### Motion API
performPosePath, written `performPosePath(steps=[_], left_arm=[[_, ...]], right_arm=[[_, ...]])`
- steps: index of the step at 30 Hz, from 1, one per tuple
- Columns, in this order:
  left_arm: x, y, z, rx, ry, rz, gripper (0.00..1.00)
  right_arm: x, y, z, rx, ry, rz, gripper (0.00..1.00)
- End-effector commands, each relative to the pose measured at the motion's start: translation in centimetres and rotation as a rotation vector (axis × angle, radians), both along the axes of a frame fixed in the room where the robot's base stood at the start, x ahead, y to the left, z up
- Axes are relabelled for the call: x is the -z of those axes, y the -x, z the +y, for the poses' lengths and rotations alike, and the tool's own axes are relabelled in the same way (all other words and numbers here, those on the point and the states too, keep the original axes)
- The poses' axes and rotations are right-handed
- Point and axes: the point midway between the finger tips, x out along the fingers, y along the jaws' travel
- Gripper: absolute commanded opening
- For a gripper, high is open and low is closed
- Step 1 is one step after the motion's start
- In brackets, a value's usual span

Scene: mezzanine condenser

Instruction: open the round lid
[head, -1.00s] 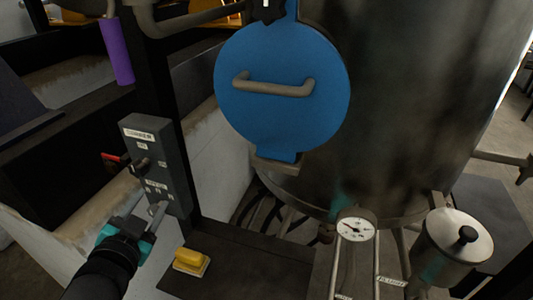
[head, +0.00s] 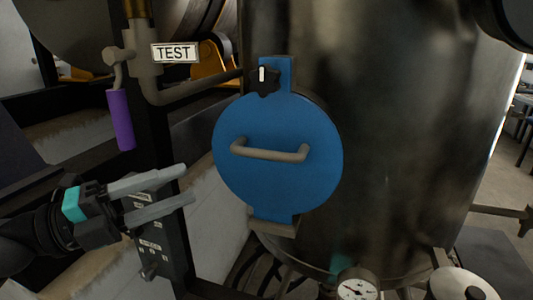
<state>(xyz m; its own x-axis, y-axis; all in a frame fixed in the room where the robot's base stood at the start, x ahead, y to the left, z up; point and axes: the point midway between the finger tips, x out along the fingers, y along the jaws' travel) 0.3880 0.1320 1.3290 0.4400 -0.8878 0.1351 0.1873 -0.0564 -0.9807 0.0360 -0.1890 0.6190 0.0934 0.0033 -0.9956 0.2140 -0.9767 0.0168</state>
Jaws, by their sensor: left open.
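The round lid (head: 278,185) is a blue disc on the front of a large dark metal tank, and it lies flat against the tank. A grey bar handle (head: 270,153) crosses its middle. A black knob (head: 264,80) with a white mark sits on the blue strap at its top. A hinge-like bracket (head: 272,226) is at its bottom. My left gripper (head: 187,185) is open and empty, left of the lid, with its fingers pointing right towards it. The fingers are apart from the handle. My right gripper is not in view.
A grey control box (head: 155,235) stands behind and below my left gripper. A purple-handled valve (head: 121,120) and pipe with a TEST sign (head: 174,53) are at upper left. A dial gauge (head: 357,287) and metal pot (head: 462,285) are below right.

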Motion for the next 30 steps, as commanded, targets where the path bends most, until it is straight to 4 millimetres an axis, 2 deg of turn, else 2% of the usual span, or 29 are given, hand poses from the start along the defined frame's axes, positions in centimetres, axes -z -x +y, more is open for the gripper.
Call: performPosePath(steps=[14, 30], left_arm=[[-1.2, -2.4, -4.7, 0.0, 0.007, -0.001, 0.5], [-2.2, -6.0, -12.1, -0.001, 0.006, 0.0, 0.5]], right_arm=[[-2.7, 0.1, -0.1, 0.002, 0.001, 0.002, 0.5], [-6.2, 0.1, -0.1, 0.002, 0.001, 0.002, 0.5]])
